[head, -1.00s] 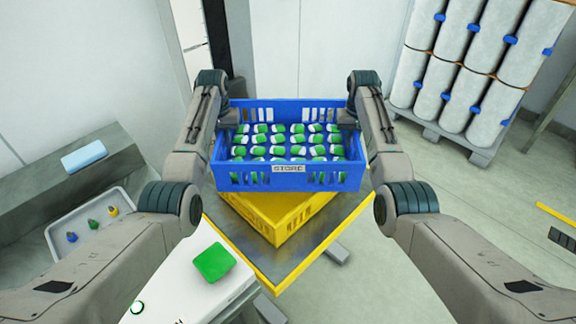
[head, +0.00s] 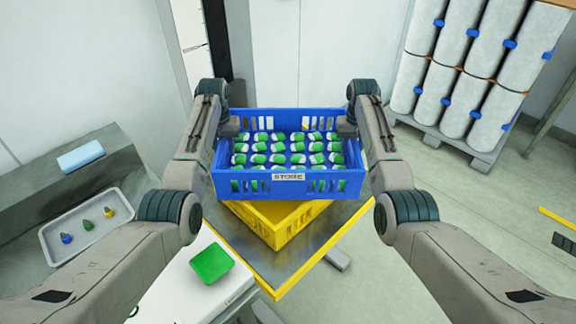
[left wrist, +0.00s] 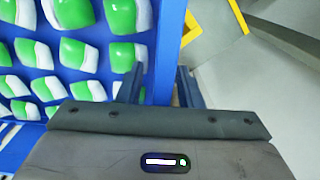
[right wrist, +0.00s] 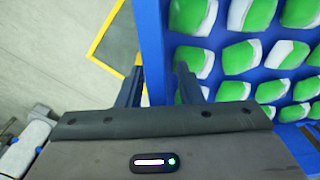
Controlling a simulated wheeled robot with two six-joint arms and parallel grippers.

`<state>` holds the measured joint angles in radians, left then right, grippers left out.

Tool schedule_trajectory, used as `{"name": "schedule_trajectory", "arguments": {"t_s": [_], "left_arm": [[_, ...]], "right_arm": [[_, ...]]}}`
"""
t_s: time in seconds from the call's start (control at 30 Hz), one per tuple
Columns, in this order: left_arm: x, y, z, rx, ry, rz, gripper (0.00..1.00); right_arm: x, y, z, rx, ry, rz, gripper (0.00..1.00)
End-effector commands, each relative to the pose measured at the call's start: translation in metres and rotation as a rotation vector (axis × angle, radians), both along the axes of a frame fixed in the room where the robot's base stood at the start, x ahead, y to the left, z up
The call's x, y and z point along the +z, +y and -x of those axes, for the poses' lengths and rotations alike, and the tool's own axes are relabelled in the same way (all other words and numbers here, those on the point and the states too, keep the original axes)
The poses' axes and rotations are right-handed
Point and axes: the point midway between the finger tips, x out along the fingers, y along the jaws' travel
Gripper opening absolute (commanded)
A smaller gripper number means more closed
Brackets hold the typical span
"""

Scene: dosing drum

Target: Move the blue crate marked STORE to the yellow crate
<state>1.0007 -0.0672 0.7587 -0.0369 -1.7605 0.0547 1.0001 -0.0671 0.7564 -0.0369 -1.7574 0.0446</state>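The blue crate marked STORE (head: 289,187) is full of green-and-white packs and looks level in the head view. It is above the yellow crate (head: 283,226) and hides much of it; I cannot tell whether they touch. My left gripper (head: 230,126) is at the blue crate's left wall. In the left wrist view its fingers (left wrist: 158,88) straddle the blue wall (left wrist: 168,45). My right gripper (head: 347,126) is at the right wall. In the right wrist view its fingers (right wrist: 157,88) straddle that wall (right wrist: 150,40). Both appear shut on the crate.
The yellow crate stands on a grey platform with yellow edges (head: 318,248). A white surface with a green pad (head: 211,263) is at the front left. A grey tray (head: 58,258) holds small coloured items. A pallet with white cylinders (head: 450,135) stands at the back right.

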Motion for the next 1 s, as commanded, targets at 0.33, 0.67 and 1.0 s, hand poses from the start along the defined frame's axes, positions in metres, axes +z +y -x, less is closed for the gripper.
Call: {"name": "schedule_trajectory", "arguments": {"t_s": [0.33, 0.67, 1.0], "left_arm": [[0.048, 0.000, 0.000, 0.000, -0.005, 0.000, 0.33], [0.108, 0.000, 0.001, 0.000, -0.004, 0.000, 0.33], [0.121, 0.000, 0.001, 0.000, -0.002, 0.000, 0.33]], "right_arm": [[0.000, 0.000, 0.000, 0.000, 0.000, 0.000, 0.33], [0.000, 0.000, 0.000, 0.000, 0.000, 0.000, 0.33], [0.022, 0.000, -0.001, 0.000, -0.004, 0.000, 0.33]]}}
